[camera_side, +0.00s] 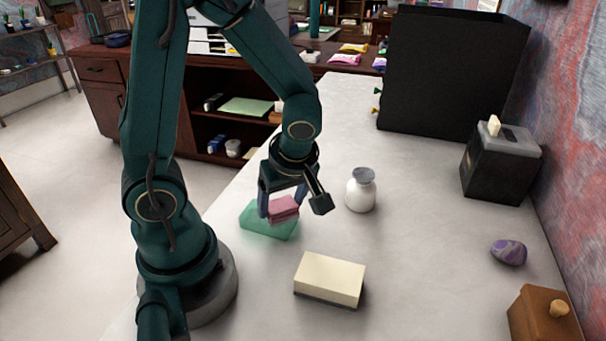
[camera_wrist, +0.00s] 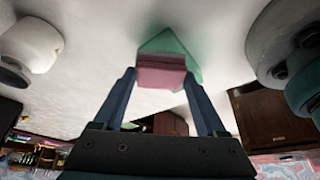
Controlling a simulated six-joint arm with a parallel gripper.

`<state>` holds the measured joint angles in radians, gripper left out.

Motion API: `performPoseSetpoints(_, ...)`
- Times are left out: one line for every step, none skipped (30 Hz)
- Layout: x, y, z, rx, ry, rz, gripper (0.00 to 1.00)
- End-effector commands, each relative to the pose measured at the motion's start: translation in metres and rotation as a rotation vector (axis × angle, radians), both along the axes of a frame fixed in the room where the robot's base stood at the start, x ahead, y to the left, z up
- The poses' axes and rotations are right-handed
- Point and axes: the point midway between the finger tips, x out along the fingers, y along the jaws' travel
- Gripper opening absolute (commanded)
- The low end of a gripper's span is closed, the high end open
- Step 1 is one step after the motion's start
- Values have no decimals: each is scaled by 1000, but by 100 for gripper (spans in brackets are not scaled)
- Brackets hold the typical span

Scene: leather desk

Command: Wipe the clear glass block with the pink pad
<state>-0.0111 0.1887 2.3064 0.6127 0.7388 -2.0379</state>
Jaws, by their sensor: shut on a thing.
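The pink pad (camera_side: 284,208) is held between the two fingers of my gripper (camera_side: 283,202), which is shut on it. The glass block (camera_side: 253,219) is see-through green and lies flat on the pale desk. In the side view the pad overlaps the block's upper right part. In the wrist view the pad (camera_wrist: 160,76) sits between my gripper's fingertips (camera_wrist: 159,78), with the green block (camera_wrist: 166,42) just beyond it. I cannot tell whether pad and block touch. The pad hides part of the block.
A white jar with a grey lid (camera_side: 361,192) stands right of my gripper. A cream block with a dark base (camera_side: 330,278) lies in front. A black box (camera_side: 450,75), a dark tissue box (camera_side: 500,165), a purple stone (camera_side: 508,252) and a wooden box (camera_side: 545,318) stand farther right. The desk's middle is clear.

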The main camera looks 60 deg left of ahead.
Motion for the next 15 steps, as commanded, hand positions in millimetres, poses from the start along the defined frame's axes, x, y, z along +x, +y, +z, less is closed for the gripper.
performPoseSetpoints(-4, 5, 0, 0, 0, 5, 22)
performPoseSetpoints(-6, 7, 0, 0, -2, 7, 22)
performPoseSetpoints(-9, 10, 0, 0, -2, 7, 22)
performPoseSetpoints(-11, 12, 0, 1, -1, 7, 22)
performPoseSetpoints(-12, 14, 0, 2, 0, 6, 22)
performPoseSetpoints(-15, 17, 0, 1, -1, 6, 22)
performPoseSetpoints(-17, 19, 0, 1, -2, 7, 22)
performPoseSetpoints(-19, 21, 0, 1, -1, 8, 22)
performPoseSetpoints(-22, 24, 0, 2, 0, 8, 22)
performPoseSetpoints(-23, 26, 0, 3, -1, 7, 22)
performPoseSetpoints(-25, 28, 0, 3, -1, 8, 22)
performPoseSetpoints(-28, 31, 0, 2, 0, 8, 22)
performPoseSetpoints(-30, 33, 0, 3, 0, 9, 22)
performPoseSetpoints(-32, 35, 0, 3, 0, 8, 22)
performPoseSetpoints(-34, 37, 0, 4, 0, 9, 22)
